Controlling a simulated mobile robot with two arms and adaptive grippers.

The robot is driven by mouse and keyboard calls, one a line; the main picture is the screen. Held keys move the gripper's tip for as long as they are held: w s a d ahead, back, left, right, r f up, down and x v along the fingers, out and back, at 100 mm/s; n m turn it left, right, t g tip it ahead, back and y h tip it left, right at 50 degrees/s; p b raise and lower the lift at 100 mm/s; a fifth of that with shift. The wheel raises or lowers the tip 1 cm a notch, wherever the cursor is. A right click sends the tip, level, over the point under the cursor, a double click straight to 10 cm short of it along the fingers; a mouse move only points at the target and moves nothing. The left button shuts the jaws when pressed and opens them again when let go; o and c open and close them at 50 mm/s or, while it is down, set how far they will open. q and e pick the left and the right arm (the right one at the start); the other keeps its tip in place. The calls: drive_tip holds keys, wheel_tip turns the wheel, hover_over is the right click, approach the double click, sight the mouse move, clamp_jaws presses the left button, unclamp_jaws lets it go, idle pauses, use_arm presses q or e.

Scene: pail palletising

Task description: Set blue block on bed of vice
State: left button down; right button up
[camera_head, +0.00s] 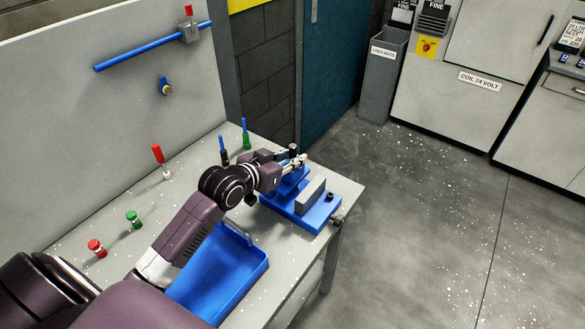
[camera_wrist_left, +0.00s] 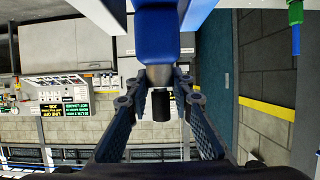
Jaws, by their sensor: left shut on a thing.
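My left gripper (camera_head: 296,162) is over the back part of the blue vice (camera_head: 316,218) on the bench. In the left wrist view its two dark fingers (camera_wrist_left: 160,82) are closed around the grey stem of a blue block (camera_wrist_left: 157,35), with a black knob at the stem's end. In the head view the gripper partly hides the block, which looks to be just behind the vice's grey jaw piece (camera_head: 311,194). I cannot tell whether the block touches the bed. My right gripper is not in view.
A blue tray (camera_head: 222,272) lies in front of the vice. Red and green knobs (camera_head: 134,219) stand along the left of the bench (camera_head: 190,170). Black and green holders with blue sticks (camera_head: 246,138) stand behind the gripper. The floor to the right is clear.

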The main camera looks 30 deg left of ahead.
use_arm(q)
drive_tip(key=shift+f, duration=2.15)
drive_tip(key=c, duration=1.7)
unclamp_jaws()
drive_tip(key=shift+f, duration=0.15)
drive_tip(key=b+v, duration=0.1)
drive_tip(key=v, duration=1.1)
drive_tip(key=shift+s, duration=0.1)
drive_tip(key=shift+f, duration=0.15)
